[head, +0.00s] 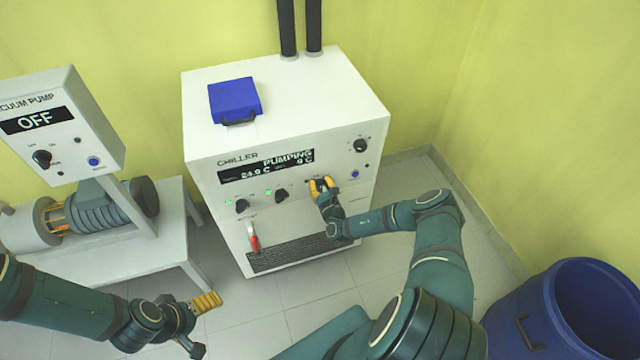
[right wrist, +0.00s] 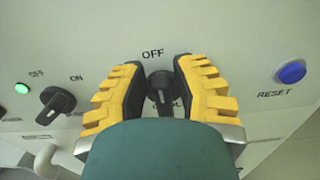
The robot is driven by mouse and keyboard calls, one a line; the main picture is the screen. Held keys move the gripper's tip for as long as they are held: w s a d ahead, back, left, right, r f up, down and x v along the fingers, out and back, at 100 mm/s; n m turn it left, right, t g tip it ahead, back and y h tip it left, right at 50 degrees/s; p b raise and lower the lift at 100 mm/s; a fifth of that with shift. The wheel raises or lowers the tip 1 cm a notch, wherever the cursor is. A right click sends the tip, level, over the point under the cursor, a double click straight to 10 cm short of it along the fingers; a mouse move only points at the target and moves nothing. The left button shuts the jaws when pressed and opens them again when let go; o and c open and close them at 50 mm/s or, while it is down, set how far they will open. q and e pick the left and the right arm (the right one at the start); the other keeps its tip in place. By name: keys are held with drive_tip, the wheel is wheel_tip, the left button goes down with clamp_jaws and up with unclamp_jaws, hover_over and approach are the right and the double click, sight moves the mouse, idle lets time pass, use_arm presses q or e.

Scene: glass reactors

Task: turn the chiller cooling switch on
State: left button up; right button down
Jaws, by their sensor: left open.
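The white chiller (head: 285,130) stands against the wall, its lit display (head: 266,167) reading PUMPING. My right gripper (head: 321,185) is at the right end of the row of knobs below the display. OFF is printed above this switch; the label below is mostly hidden, ending in "OL". My left gripper (head: 203,322) is open and empty, low at the left, away from the chiller.
Two more knobs (head: 242,206) (head: 281,195) with green lights sit left of my right gripper. A blue RESET button (right wrist: 292,72) is to its right. A red-handled valve (head: 254,242) is below. A vacuum pump panel (head: 60,130) reads OFF. A blue barrel (head: 540,315) stands right.

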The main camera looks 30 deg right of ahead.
idle(0.7)
drive_tip(key=m, duration=0.2)
drive_tip(key=d+m, duration=0.1)
drive_tip(key=m, duration=0.2)
drive_tip(key=shift+s+f+b, duration=0.1)
drive_tip(key=shift+b, duration=0.25)
drive_tip(key=m, duration=0.3)
drive_tip(key=shift+d+f+m+b, duration=0.2)
drive_tip(key=shift+d+m+b, duration=0.1)
drive_tip(key=shift+m+b, duration=0.1)
drive_tip(key=shift+d+f+m+b, duration=0.15)
drive_tip(key=shift+m+b, duration=0.25)
drive_tip(key=shift+m, duration=1.1)
